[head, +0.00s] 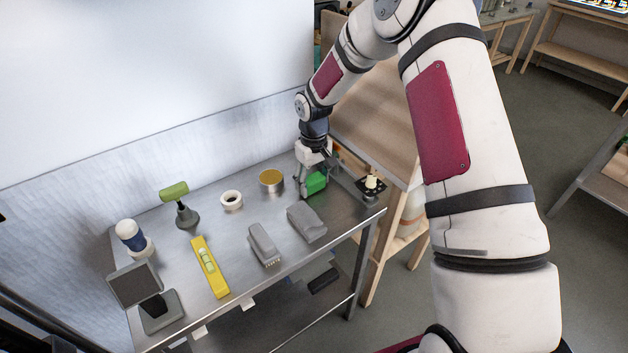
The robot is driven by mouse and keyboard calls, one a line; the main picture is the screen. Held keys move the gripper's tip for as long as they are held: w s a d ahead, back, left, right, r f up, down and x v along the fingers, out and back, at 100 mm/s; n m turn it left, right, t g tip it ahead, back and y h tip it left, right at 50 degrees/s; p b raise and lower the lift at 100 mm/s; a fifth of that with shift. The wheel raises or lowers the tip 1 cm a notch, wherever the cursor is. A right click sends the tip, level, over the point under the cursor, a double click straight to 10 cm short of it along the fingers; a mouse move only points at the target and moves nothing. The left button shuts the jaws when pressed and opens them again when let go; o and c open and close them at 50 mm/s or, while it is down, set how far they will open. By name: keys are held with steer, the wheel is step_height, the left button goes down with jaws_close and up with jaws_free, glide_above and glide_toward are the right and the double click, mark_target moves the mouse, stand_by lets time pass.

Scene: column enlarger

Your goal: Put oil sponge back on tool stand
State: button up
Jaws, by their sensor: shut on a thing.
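My gripper (312,176) is at the right end of the metal table, pointing down. It is shut on a green block (317,183), which looks like the oil sponge. The fingers partly cover the block, and I cannot tell whether its underside touches the table. A small dark stand (370,188) with a cream-coloured knob sits to the right of the gripper, near the table's right edge. I cannot tell for sure which thing is the tool stand.
The metal table (200,238) also holds a brass-topped tin (271,180), white ring (232,201), grey block (306,223), grey brush (263,244), yellow level (210,267), green-topped holder (183,212), blue-white bottle (131,236) and dark screen (134,284). A wooden bench (375,110) adjoins at right.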

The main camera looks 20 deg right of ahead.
mark_target(314, 179)
steer(key=shift+f, duration=0.2)
steer(key=o, duration=1.4)
steer(key=shift+o, duration=0.2)
steer(key=shift+r, duration=0.1)
step_height(314, 179, up, 12)
steer(key=b, duration=0.1)
